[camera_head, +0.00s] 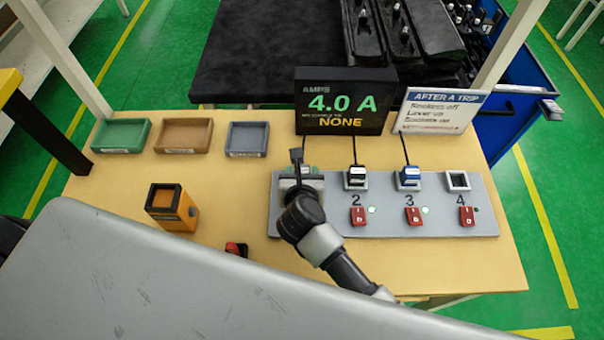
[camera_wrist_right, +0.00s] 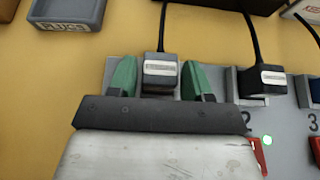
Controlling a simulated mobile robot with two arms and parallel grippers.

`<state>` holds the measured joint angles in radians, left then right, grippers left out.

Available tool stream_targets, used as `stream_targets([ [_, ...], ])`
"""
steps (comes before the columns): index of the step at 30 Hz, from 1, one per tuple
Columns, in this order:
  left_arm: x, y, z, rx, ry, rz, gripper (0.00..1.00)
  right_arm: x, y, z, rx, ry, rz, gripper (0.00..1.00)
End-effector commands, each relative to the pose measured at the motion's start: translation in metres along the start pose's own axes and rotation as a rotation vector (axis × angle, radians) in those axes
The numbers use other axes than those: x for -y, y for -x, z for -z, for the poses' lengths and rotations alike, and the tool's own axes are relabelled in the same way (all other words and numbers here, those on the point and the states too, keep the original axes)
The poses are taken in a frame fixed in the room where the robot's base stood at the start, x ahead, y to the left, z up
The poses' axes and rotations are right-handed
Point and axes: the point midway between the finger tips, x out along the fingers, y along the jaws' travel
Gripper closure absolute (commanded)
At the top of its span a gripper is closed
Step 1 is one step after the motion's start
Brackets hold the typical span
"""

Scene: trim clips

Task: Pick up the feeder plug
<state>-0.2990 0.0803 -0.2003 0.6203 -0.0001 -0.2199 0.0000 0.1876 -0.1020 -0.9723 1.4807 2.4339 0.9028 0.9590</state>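A black plug with a white label (camera_wrist_right: 160,72) and a black cord sits at the first position of the grey socket strip (camera_head: 440,226). The plug's label is too blurred to read, so I cannot tell whether it is the feeder plug. My right gripper (camera_wrist_right: 160,82) has its green fingers on either side of this plug. The fingers are spread, with a small gap on the left; contact on the right is unclear. In the head view my right gripper (camera_head: 301,182) hides most of the plug and position 1. My left gripper is not in view.
A black plug (camera_head: 355,177) is at position 2, a blue plug (camera_head: 408,178) at position 3; socket 4 (camera_head: 457,181) is empty. Red switches stand below. A display (camera_head: 343,101) reads 4.0 A.

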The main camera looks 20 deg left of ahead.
Motion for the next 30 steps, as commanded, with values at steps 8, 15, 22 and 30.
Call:
stream_targets([
  [8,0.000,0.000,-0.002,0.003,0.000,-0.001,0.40,0.000,0.000,0.000,0.000,0.000,0.000,0.87],
  [15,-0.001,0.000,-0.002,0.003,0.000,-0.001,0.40,0.000,0.001,-0.002,0.001,-0.001,0.000,0.87],
  [22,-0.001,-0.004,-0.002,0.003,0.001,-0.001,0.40,0.000,0.011,-0.020,0.003,-0.005,-0.001,0.87],
  [30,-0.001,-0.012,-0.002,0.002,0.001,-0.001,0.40,0.034,0.048,-0.045,0.003,-0.003,0.001,0.87],
])
